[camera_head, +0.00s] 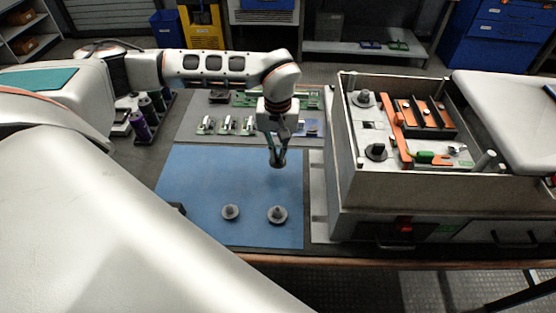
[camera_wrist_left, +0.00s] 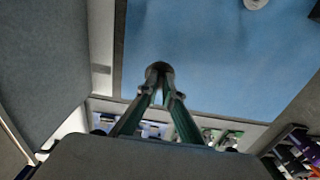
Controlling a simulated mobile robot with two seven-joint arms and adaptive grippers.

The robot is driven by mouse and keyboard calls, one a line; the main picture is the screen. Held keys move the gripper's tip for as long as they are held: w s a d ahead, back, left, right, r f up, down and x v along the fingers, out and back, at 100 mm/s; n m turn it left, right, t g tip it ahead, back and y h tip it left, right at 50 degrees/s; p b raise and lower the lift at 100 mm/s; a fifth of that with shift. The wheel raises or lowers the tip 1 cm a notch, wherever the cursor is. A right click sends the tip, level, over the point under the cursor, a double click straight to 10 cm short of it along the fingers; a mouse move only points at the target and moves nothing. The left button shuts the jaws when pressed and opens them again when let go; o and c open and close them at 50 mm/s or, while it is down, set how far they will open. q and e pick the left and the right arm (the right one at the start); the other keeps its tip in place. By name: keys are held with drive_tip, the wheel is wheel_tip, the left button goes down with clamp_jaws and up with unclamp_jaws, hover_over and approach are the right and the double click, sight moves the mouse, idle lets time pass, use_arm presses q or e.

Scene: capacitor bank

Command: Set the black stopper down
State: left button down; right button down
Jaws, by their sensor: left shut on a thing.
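My left gripper (camera_head: 277,153) is shut on the black stopper (camera_head: 278,163), a small dark round piece at its fingertips. They hang over the far right part of the blue mat (camera_head: 205,175); I cannot tell the exact gap below. In the left wrist view, the stopper (camera_wrist_left: 160,68) shows dark and partly hidden between the fingertips (camera_wrist_left: 159,80), with the blue mat (camera_wrist_left: 220,65) behind it. My right gripper is not in view.
Two grey knobbed stoppers (camera_head: 230,212) (camera_head: 277,215) stand on the near part of the mat. An open metal cabinet (camera_head: 430,200) stands right of it. Small parts (camera_head: 228,125) lie beyond the mat, and purple and green spools (camera_head: 140,126) stand at left. The mat's middle is clear.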

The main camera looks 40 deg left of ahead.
sight(278, 156)
use_arm(q)
drive_tip(key=shift+f, duration=1.45)
drive_tip(key=shift+f, duration=0.2)
drive_tip(key=c, duration=2.2)
unclamp_jaws()
wheel_tip(278, 156, up, 12)
drive_tip(key=shift+f+p, duration=0.15)
drive_tip(key=shift+p, duration=0.4)
drive_tip(key=shift+r, duration=0.35)
